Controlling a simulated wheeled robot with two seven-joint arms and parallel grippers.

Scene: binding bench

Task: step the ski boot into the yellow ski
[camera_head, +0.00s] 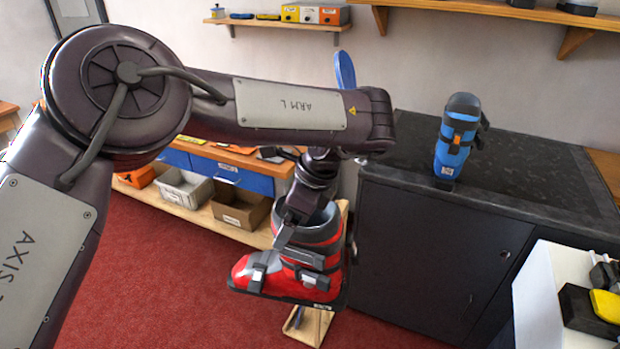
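A red ski boot (316,272) with grey buckles and a dark cuff hangs near the middle, its toe pointing left. My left gripper (297,224) comes down from above onto the boot's cuff and appears shut on it; the fingertips are partly hidden. The boot's dark sole seems clear of the floor. A blue ski boot (455,142) stands upright on the dark cabinet. No yellow ski can be clearly made out; a yellow piece (606,305) shows at the lower right edge, cut off by the frame. My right gripper is not in view.
The dark cabinet (425,245) stands right of the held boot. A white surface (545,290) with a black block is at lower right. A blue ski tip (345,70) rises behind my arm; a wooden foot (309,325) is below the boot. Red floor is open at left.

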